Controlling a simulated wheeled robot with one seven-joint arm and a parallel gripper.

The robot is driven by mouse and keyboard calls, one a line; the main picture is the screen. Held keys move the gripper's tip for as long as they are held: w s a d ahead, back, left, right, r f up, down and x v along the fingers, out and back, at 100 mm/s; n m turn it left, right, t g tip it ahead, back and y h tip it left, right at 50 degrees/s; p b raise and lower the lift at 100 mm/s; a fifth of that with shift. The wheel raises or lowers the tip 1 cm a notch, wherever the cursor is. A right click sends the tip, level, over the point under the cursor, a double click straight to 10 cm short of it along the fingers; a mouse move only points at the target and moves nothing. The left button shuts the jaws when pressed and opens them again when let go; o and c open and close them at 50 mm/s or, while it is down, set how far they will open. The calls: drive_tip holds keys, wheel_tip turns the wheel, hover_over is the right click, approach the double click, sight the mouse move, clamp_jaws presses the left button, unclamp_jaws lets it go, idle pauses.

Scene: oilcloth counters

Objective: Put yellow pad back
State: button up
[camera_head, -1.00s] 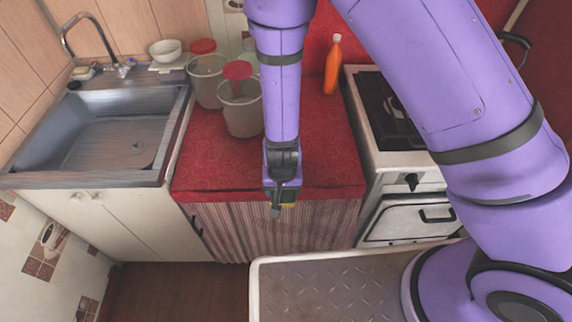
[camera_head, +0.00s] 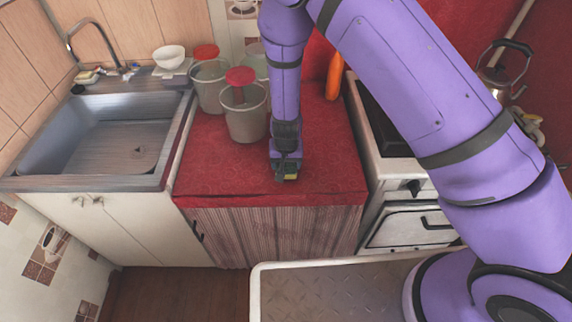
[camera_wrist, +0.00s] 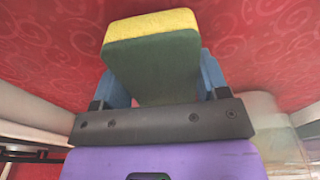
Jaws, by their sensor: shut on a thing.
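The yellow pad (camera_wrist: 150,28) is a sponge-like block with a yellow side and a dark green side. In the wrist view it sits between the two blue fingers of my gripper (camera_wrist: 158,75), which is shut on it. In the head view my gripper (camera_head: 287,172) is over the front part of the red counter (camera_head: 225,175), and only a small bit of the pad (camera_head: 291,177) shows at its tip. I cannot tell whether the pad touches the cloth.
Several bins with red tops (camera_head: 245,118) stand behind and left of my gripper. An orange bottle (camera_head: 334,78) is at the back right. The sink (camera_head: 95,135) is left, with a white bowl (camera_head: 169,57) and small items on its back ledge. The stove (camera_head: 385,150) is right.

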drive_tip(key=shift+f, duration=0.7)
drive_tip(key=o, duration=0.9)
drive_tip(key=shift+f, duration=0.1)
